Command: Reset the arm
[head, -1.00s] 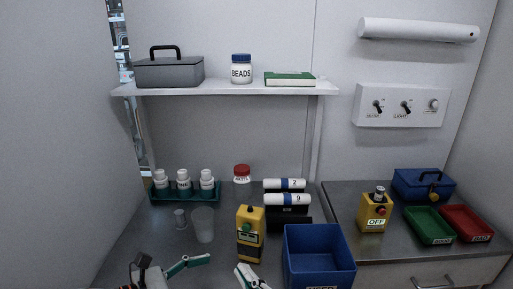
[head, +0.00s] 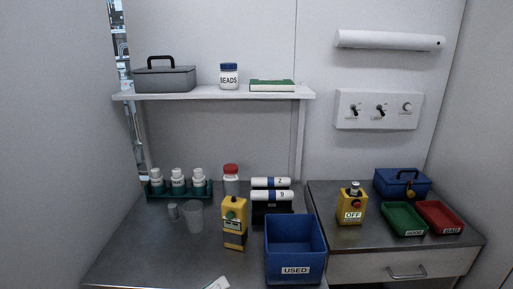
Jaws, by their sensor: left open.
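Only a small white and green tip of my left gripper (head: 218,284) shows at the bottom edge of the head view, low in front of the grey worktop (head: 150,255). It is open, and no object shows at the visible tip. The rest of this gripper and its arm are below the picture. My right gripper is not in view.
A blue bin marked USED (head: 295,270) and a yellow device (head: 234,222) stand near the tip. A clear cup (head: 193,217), a rack of white bottles (head: 180,190) and a red-capped jar (head: 231,180) stand behind. The front left worktop is clear.

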